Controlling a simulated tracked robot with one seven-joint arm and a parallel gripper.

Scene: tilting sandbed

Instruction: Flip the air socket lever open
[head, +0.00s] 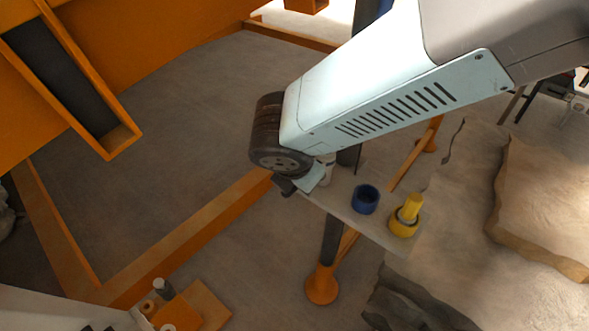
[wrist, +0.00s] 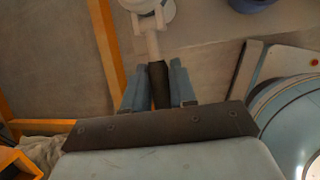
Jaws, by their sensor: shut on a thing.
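In the wrist view my gripper (wrist: 157,75) has its two blue-grey fingers on either side of a dark lever handle (wrist: 158,88) and is shut on it. The handle runs by a pale stem into a white forked fitting (wrist: 148,8) at the top edge, which I take to be the air socket; it is cut off by the frame. In the head view my arm covers most of this area. Part of a pale fitting (head: 326,168) shows below the arm, on a grey plate (head: 345,222). My fingers are not clear there.
A blue ring socket (head: 365,199) and a yellow socket (head: 403,224) with a yellow plug (head: 411,205) stand on the same plate. Orange rails (head: 190,230) frame the floor to the left. Pale rock or sand slabs (head: 545,200) lie at right.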

